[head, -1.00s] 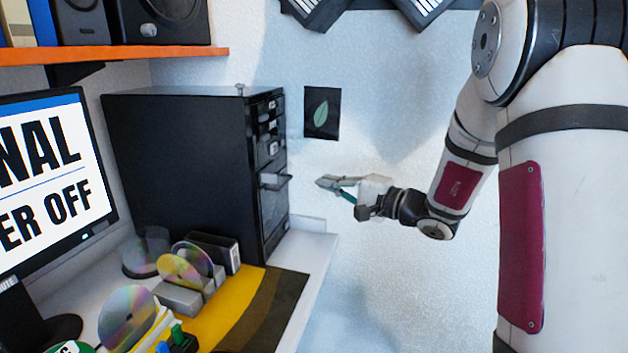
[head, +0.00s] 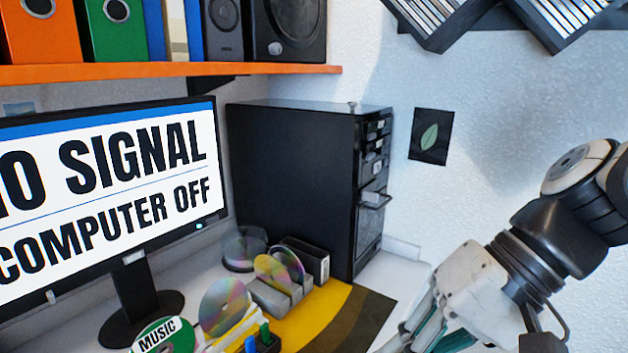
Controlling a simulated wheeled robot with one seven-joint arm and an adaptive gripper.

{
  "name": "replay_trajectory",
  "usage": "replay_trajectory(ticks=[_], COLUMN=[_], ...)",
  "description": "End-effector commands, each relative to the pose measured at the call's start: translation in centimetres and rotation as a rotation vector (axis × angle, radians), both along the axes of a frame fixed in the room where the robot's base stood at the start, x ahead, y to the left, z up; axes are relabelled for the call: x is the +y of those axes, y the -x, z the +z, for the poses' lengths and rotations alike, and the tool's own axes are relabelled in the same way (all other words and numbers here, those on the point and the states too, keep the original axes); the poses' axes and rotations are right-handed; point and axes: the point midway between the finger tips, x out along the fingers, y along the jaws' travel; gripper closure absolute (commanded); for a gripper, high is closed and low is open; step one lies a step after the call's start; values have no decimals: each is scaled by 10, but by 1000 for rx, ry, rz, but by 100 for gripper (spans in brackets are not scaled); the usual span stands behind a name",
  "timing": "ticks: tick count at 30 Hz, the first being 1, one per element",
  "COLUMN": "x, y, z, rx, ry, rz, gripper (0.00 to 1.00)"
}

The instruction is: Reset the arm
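My gripper (head: 420,325) is at the bottom right of the head view, in front of the desk's right end. Its fingers point down and left, and their tips run toward the bottom edge of the picture. I cannot tell whether the fingers are apart or closed, and I see nothing held in them. My arm comes in from the right edge, bent at a dark joint.
A monitor (head: 110,185) and a black computer tower (head: 290,180) stand on the desk. Discs in a grey holder (head: 275,300) and a green music disc (head: 165,338) lie in front. An orange shelf (head: 170,72) hangs above.

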Motion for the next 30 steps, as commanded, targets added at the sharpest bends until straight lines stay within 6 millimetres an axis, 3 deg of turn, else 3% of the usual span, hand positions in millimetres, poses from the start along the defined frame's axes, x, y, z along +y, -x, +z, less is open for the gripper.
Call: replay_trajectory(ticks=[1,3,6,16,26,30], x=[-8,-23,-45,-111,-112,-112], y=[20,41,62,97,92,90], z=[-5,-13,-21,-30,22,51], rx=[-7,-8,-22,-112,-174,-215], ry=[86,204,348,705,711,710], rz=[27,49,62,37,16,5], gripper=[100,100,100,100,100,100])
